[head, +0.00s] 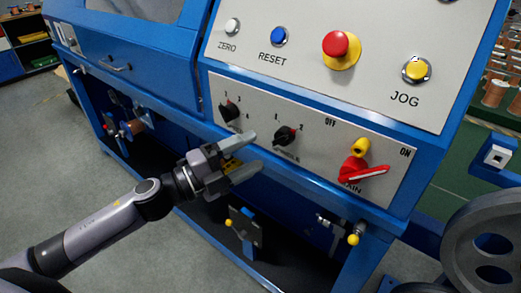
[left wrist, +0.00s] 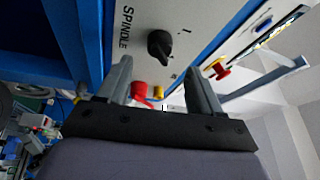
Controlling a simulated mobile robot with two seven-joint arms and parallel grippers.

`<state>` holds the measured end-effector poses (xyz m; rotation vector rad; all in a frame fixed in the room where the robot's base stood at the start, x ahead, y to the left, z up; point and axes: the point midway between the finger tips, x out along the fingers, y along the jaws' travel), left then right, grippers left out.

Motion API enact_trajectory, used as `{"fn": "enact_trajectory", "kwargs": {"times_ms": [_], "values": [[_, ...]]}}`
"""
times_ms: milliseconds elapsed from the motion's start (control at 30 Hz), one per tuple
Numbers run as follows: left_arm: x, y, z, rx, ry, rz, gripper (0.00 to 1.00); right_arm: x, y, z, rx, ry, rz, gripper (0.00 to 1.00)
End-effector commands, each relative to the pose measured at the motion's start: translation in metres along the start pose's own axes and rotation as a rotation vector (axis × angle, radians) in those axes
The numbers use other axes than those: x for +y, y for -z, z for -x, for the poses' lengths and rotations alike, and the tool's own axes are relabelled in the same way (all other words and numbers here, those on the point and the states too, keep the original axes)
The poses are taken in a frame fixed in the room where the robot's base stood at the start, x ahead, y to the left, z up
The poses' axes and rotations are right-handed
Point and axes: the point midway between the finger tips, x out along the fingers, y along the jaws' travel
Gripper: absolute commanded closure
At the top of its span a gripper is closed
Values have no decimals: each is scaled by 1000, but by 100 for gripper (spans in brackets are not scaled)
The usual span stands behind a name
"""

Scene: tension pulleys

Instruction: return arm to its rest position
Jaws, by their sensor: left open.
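My left gripper (head: 252,155) is open and empty in front of the lower control panel (head: 318,135) of a blue machine. Its fingertips are just below and left of the black spindle knob (head: 285,136). In the left wrist view, the two fingers (left wrist: 160,80) stand apart, with the spindle knob (left wrist: 159,44) seen beyond them and nothing held. Whether a finger touches the panel is hard to tell. My left arm (head: 100,228) reaches in from the lower left. My right gripper is not in view.
The panel carries a red MAIN switch (head: 360,170), a red mushroom button (head: 340,46), and RESET (head: 279,36), ZERO (head: 232,26) and JOG (head: 416,69) buttons. A dark wheel (head: 485,240) stands at the lower right. Grey floor (head: 60,170) is open at the left.

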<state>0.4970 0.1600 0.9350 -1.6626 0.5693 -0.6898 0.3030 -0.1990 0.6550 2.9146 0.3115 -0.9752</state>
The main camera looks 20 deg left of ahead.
Motion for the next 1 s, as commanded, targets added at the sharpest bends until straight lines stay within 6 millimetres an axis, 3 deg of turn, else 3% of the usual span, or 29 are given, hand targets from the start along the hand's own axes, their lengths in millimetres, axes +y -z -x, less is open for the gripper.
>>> {"fn": "enact_trajectory", "kwargs": {"times_ms": [167, 667, 867, 1000], "values": [[0, 0, 8, 0, 0, -2, 35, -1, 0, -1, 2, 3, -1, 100], [0, 1, 9, -5, 2, 12, 35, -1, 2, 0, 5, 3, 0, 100], [21, 2, 19, -120, 19, 236, 35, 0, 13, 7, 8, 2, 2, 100], [55, 2, 41, -292, 24, 519, 35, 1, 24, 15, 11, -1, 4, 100]]}}
